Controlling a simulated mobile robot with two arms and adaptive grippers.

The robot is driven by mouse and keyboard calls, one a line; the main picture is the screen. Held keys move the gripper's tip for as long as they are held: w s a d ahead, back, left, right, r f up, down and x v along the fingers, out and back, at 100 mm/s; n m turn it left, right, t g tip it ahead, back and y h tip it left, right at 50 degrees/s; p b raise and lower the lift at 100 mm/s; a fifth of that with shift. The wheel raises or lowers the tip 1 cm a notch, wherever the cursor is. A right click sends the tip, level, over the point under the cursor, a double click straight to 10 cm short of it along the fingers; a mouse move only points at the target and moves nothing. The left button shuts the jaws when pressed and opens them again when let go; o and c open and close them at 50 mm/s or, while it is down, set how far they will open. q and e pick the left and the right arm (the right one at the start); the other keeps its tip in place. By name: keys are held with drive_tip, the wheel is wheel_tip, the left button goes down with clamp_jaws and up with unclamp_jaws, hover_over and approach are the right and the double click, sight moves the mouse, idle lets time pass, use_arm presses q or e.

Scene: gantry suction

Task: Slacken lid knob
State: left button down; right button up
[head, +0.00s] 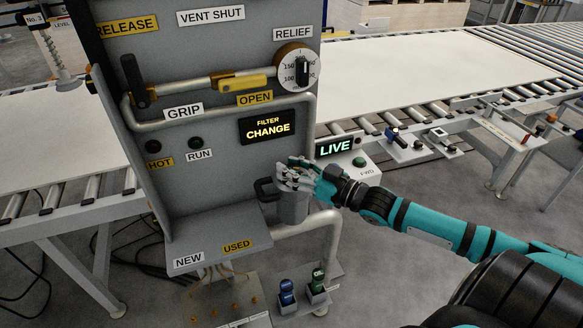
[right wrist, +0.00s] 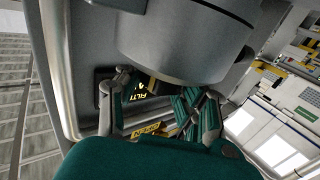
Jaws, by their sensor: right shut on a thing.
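A grey filter canister (head: 293,209) stands at the lower right of the grey panel, with a dark handle (head: 265,189) at its left. My right gripper (head: 294,173) is at the top of this canister, shut on the lid knob, which its fingers hide in the head view. In the right wrist view the round canister (right wrist: 185,40) looms large beyond my gripper (right wrist: 155,102), whose fingers are at its lid. The knob cannot be made out there either. My left gripper is not in view.
The panel shows a lit FILTER CHANGE display (head: 268,127), a RELIEF dial (head: 297,68) and a yellow OPEN valve lever (head: 241,81). A LIVE box (head: 337,147) stands behind my gripper. A ledge (head: 215,247) marked NEW and USED is below left. Pipes run close by.

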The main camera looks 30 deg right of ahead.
drive_tip(key=shift+f, duration=0.2)
idle(0.3)
drive_tip(key=o, duration=1.2)
drive_tip(key=shift+s+r, duration=0.15)
drive_tip(key=shift+r, duration=0.05)
drive_tip(key=shift+o, duration=0.2)
drive_tip(key=v, duration=1.2)
